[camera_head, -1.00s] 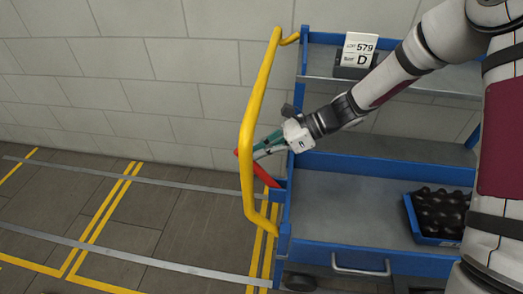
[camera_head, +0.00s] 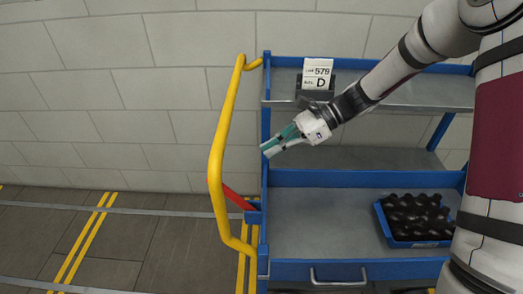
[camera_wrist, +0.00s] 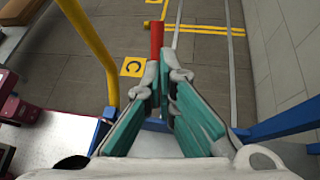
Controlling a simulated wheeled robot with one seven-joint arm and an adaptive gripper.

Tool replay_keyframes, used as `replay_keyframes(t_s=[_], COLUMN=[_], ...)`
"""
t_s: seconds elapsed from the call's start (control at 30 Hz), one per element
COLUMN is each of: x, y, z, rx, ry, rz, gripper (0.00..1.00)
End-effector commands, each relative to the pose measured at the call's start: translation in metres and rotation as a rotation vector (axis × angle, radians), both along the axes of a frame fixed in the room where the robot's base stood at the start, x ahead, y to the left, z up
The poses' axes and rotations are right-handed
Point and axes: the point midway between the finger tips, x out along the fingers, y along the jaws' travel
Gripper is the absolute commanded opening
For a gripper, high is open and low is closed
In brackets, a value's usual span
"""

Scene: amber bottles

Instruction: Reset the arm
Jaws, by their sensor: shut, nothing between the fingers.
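My gripper (camera_head: 270,150) has teal finger pads and is shut and empty. In the head view it is held in the air at the cart's left end, between the upper and lower shelves in the picture, with its tips pointing left and down. In the wrist view the two fingertips (camera_wrist: 165,74) are at the middle, with nothing held between them. My arm reaches in from the upper right.
A blue cart (camera_head: 365,268) has a yellow handle (camera_head: 218,150) and a red bar (camera_head: 238,198) at its left end. A label card (camera_head: 317,73) stands on the top shelf. A blue tray (camera_head: 418,244) of dark bottles sits below. A wall is behind; the left floor is clear.

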Motion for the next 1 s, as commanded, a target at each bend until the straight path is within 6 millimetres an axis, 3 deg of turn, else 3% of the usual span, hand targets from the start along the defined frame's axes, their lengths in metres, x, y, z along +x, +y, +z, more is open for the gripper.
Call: replay_keyframes(t_s=[0.23, 0.37, 0.7, 1.0], x=[-0.004, -0.024, -0.110, -0.187], y=[-0.004, -0.009, -0.047, -0.089], z=[0.008, 0.030, 0.111, 0.170], rx=[-0.016, -0.084, -0.360, -0.585], ry=[-0.023, -0.119, -0.501, -0.801], rz=[0.018, 0.097, 0.437, 0.740], gripper=[0.00, 0.00, 0.00, 0.00])
